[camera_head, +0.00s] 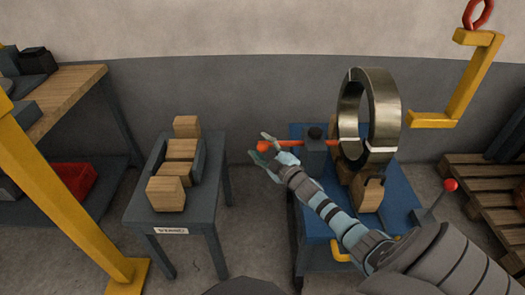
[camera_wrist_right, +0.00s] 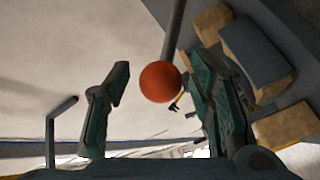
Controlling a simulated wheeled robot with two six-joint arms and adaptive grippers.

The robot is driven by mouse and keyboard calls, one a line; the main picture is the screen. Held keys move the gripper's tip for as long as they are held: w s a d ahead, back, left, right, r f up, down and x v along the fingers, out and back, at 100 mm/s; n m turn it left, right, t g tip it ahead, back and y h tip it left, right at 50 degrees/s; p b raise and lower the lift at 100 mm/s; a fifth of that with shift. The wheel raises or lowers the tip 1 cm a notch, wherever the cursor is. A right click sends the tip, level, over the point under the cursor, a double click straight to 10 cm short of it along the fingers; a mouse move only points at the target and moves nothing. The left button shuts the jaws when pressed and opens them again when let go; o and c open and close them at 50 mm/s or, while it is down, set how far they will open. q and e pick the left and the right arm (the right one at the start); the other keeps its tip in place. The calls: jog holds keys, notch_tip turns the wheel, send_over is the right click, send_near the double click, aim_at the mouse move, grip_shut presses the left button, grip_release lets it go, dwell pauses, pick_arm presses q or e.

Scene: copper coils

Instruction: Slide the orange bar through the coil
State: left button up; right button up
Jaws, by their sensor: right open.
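The coil (camera_head: 384,115) is a thick metal ring standing upright on wooden blocks on a blue cart. The orange bar (camera_head: 318,143) runs roughly level from an orange ball end (camera_head: 263,146) towards the coil's lower left side; I cannot tell whether it enters the ring. In the right wrist view the ball (camera_wrist_right: 160,82) appears between the fingers, with a dark rod behind it. My right gripper (camera_head: 262,148) is open around or just short of the ball; in the wrist view its fingers (camera_wrist_right: 159,76) stand apart with gaps. My left gripper is out of view.
A grey table (camera_head: 210,150) with wooden blocks stands left. A yellow hook (camera_head: 462,85) hangs right of the coil. A red-knobbed lever (camera_head: 450,185) rises at the cart's right.

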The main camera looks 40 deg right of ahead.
jog(key=c, duration=1.2)
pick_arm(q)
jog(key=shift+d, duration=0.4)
pick_arm(e)
grip_shut()
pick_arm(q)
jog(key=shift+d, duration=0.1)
